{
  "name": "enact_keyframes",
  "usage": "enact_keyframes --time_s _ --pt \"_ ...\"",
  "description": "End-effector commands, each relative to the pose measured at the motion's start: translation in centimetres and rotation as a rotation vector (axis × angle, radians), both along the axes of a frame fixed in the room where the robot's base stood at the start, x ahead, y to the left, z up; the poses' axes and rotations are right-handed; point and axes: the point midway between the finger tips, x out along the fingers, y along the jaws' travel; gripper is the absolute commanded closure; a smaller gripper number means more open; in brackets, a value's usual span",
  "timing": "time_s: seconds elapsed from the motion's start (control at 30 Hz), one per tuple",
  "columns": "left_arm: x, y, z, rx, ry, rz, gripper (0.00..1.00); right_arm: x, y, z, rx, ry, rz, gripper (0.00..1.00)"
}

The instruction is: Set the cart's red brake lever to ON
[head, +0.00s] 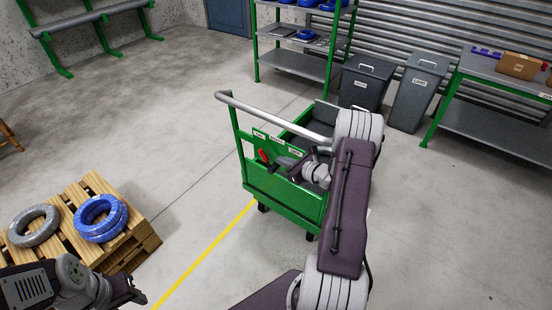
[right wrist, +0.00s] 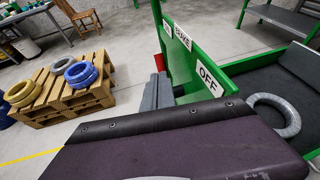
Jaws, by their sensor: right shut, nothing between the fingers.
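The green cart (head: 285,195) stands mid-floor with a grey push handle (head: 270,117). Its red brake lever (head: 264,156) is on the handle-end panel and leans left, toward the leftmost of three white labels. In the right wrist view the red lever (right wrist: 162,63) shows partly behind the grey fingers, near the BRAKE label (right wrist: 182,37); the OFF label (right wrist: 209,79) is farther right. My right gripper (head: 287,162) is shut and empty, just right of the lever; I cannot tell whether they touch. My left gripper (head: 132,290) is at the bottom left, its jaw opening unclear.
A wooden pallet (head: 140,243) with a grey coil (head: 33,225) and blue coils (head: 101,217) stands at left. A grey coil (right wrist: 275,113) lies in the cart. Bins (head: 418,92), shelving (head: 300,62) and a workbench (head: 490,125) are behind. The floor left of the cart is clear.

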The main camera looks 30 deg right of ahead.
Motion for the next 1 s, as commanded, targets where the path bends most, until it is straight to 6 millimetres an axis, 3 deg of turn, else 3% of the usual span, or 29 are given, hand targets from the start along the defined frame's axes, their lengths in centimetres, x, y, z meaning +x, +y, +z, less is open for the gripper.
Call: enact_keyframes --time_s 0.57,0.67,0.77,0.83,0.9,1.0 --pt "0.0 0.0 0.0 0.0 0.0 0.0 0.53 -0.4 0.0 0.1 0.001 0.0 0.0 1.0" --pt "0.0 0.0 0.0 0.0 0.0 0.0 0.53 -0.4 1.2 0.4 -0.013 0.01 0.047 1.0" --pt "0.0 0.0 0.0 0.0 0.0 0.0 0.53 -0.9 6.2 1.0 -0.076 0.052 0.235 1.0" --pt "0.0 0.0 0.0 0.0 0.0 0.0 0.53 -2.6 11.6 1.4 -0.174 0.1 0.468 1.0" --pt "0.0 0.0 0.0 0.0 0.0 0.0 0.53 -6.1 17.2 1.6 -0.328 0.153 0.767 1.0" --pt "0.0 0.0 0.0 0.0 0.0 0.0 0.53 -12.8 21.8 1.5 -0.64 0.201 1.221 1.0"
